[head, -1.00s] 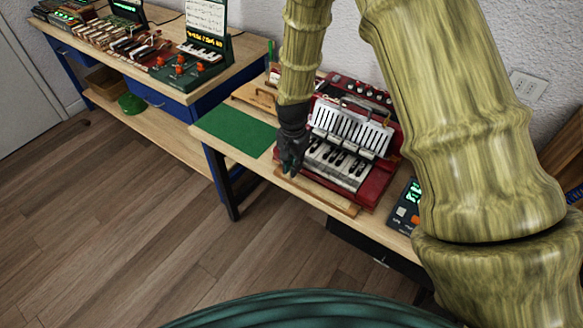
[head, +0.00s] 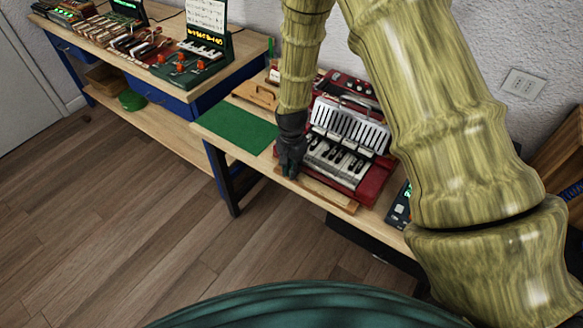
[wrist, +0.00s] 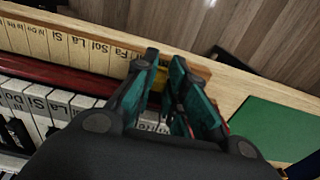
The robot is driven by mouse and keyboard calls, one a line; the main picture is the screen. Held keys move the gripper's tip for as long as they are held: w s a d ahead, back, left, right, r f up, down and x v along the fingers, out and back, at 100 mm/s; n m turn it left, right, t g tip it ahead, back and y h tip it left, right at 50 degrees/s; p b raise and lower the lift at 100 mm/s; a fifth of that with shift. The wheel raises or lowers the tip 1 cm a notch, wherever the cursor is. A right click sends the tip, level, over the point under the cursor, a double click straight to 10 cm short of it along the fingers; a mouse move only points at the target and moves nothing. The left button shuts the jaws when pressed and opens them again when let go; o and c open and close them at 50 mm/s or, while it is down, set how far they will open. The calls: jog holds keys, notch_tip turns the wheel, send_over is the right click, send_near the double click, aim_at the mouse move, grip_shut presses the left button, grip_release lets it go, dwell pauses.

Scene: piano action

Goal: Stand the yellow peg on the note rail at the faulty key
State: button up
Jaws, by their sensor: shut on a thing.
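The red keyboard instrument (head: 376,185) stands on the bench with its keys facing me. The note rail (head: 335,198) is a pale wooden strip along its front. In the wrist view the rail (wrist: 62,42) carries printed note names, and labelled white keys (wrist: 50,103) lie beside it. My gripper (head: 289,172) is low at the left end of the rail. In the wrist view my gripper's teal fingers (wrist: 164,64) are close together over the rail end. A bit of yellow, the yellow peg (wrist: 158,78), shows between them, mostly hidden by the fingers. I cannot tell whether it touches the rail.
A green mat (head: 234,128) lies left of the instrument, and a wooden block with a handle (head: 257,94) stands behind it. A small display device (head: 400,207) is partly hidden by my arm at right. A second bench (head: 160,85) holds other instruments.

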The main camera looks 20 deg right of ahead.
jog(key=o, duration=0.7)
jog(key=shift+f, duration=0.1)
jog(key=shift+r, duration=0.25)
notch_tip(320, 180, up, 12)
jog(key=b, duration=0.3)
jog(key=shift+f, duration=0.1)
